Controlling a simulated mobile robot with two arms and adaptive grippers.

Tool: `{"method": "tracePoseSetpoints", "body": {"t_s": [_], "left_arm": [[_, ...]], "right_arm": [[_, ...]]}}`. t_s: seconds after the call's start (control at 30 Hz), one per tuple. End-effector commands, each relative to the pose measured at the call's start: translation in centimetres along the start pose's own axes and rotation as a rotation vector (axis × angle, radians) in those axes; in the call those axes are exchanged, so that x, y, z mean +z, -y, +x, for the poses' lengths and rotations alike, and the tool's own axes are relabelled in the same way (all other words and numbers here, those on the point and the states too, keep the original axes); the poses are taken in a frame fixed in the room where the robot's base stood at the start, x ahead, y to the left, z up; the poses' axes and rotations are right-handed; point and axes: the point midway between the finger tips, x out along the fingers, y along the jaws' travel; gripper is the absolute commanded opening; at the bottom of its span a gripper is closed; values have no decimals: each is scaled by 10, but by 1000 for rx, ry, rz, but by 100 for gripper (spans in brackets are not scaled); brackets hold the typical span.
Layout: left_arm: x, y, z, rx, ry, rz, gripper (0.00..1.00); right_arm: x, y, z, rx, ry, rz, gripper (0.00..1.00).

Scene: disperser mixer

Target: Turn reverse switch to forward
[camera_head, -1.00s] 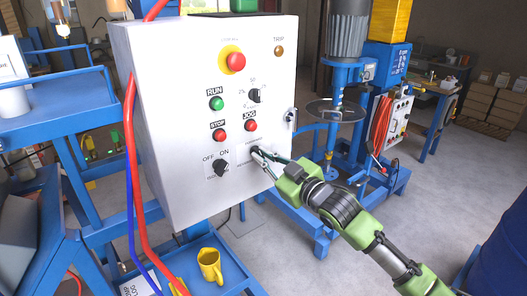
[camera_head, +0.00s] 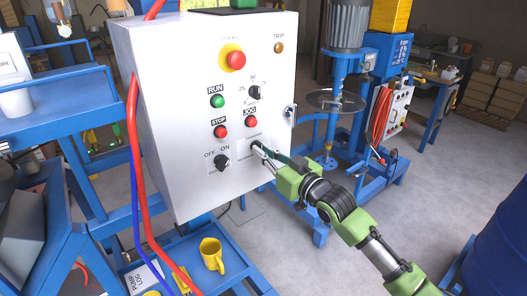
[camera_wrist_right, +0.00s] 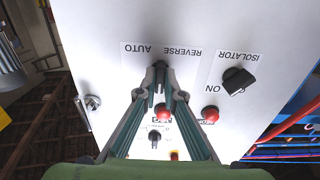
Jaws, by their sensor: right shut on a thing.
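The white control panel (camera_head: 185,120) fills the middle of the head view. My right gripper (camera_head: 257,147) reaches its lower right area from the right. In the right wrist view, the fingertips (camera_wrist_right: 160,75) close around a small dark switch knob (camera_wrist_right: 160,65) at the panel face. Upside-down labels reading REVERSE and AUTO are printed beside this knob. The fingers hide much of the knob, and I cannot tell which way it points. My left gripper is out of view.
The black OFF/ON isolator knob (camera_head: 222,163) is left of my gripper. The red JOG button (camera_head: 251,122) is just above it, and the red STOP button (camera_head: 220,132) is up to the left. A mixer stand (camera_head: 330,130) stands behind on the right.

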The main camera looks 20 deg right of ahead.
Motion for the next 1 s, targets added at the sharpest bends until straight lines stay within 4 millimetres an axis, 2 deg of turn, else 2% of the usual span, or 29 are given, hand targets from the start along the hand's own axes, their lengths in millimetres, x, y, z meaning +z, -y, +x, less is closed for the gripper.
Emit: {"method": "tracePoseSetpoints", "body": {"t_s": [0.23,0.27,0.3,0.73,0.87,1.0], "left_arm": [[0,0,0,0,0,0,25],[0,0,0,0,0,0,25],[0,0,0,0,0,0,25],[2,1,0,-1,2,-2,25],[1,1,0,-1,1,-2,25],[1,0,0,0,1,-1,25]], "right_arm": [[0,0,0,0,1,-1,0],[0,0,0,0,1,-1,16],[0,0,0,0,1,-1,25],[0,0,-6,0,0,-2,25],[2,0,-24,0,3,-3,25],[3,0,-53,0,4,-3,25]]}}
